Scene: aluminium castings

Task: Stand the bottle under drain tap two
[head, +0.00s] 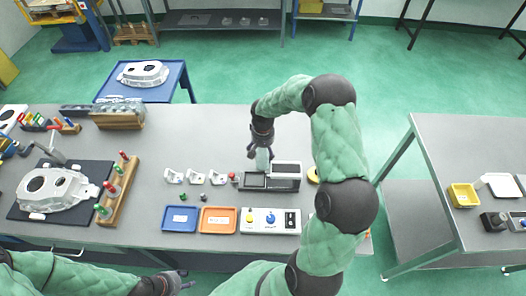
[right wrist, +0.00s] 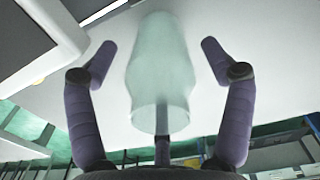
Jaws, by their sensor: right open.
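The bottle (head: 263,160) is pale green and translucent, just behind the grey device with the dark tray. My right gripper (head: 262,138) is over it from behind and above. In the right wrist view the bottle (right wrist: 160,75) is between the spread fingers of the right gripper (right wrist: 160,62), with a gap on each side. Three small white stands (head: 196,177), which may be the drain taps, are in a row left of the device; their numbers are too small to read. My left gripper (head: 176,281) is low in the head view, away from these; its finger opening is unclear.
The grey device (head: 285,170) stands close in front of the bottle. A blue tray (head: 180,230), an orange tray (head: 218,231) and a button panel (head: 270,232) line the front edge. A casting (head: 55,189) lies on a dark mat at left. The table behind the stands is clear.

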